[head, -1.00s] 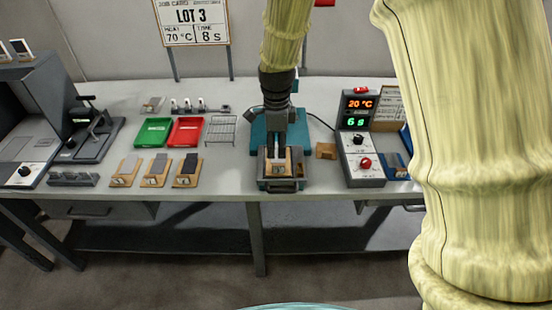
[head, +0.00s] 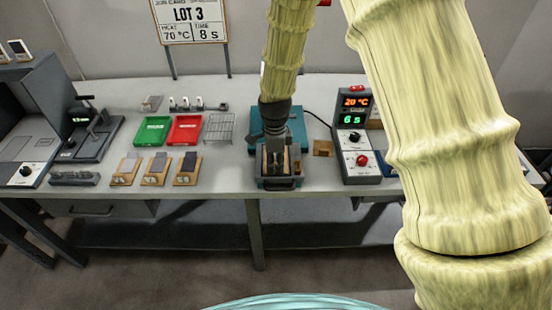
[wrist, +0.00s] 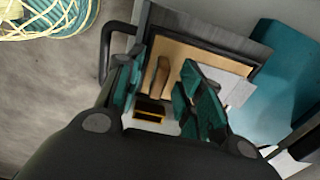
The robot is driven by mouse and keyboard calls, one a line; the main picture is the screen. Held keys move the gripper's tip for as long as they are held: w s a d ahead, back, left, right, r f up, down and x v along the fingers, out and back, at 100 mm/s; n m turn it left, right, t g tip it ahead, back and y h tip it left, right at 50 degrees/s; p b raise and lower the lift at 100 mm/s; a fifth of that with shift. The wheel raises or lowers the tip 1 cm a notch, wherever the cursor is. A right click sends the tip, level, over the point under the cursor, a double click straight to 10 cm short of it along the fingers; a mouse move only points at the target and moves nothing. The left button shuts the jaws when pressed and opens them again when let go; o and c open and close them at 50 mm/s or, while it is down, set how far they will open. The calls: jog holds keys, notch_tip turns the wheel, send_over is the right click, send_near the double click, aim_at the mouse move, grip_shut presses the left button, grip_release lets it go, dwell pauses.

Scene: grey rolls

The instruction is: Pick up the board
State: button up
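A tan wooden board (wrist: 205,52) with a pale grey sheet (wrist: 222,85) on it lies in the dark-framed tray of the teal press, in the wrist view. A brown raised wooden piece (wrist: 158,76) stands on it between my fingers. My gripper (wrist: 159,80) is open, with its teal fingers on both sides of that piece and a gap showing. In the head view my gripper (head: 275,158) points down into the press tray (head: 280,183), and hides most of the board. Three similar boards (head: 125,171), (head: 156,169), (head: 187,169) lie in a row on the bench to the left.
A black tray handle (wrist: 106,50) sticks out at the front. The teal press base (head: 256,142) is close behind. A control box (head: 356,140) reading 20 °C and 6 s stands right. Green (head: 153,130) and red (head: 185,129) trays and a wire rack (head: 219,128) lie left.

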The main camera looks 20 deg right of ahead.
jog(key=shift+f, duration=0.25)
grip_shut()
jog(key=shift+r, duration=0.1)
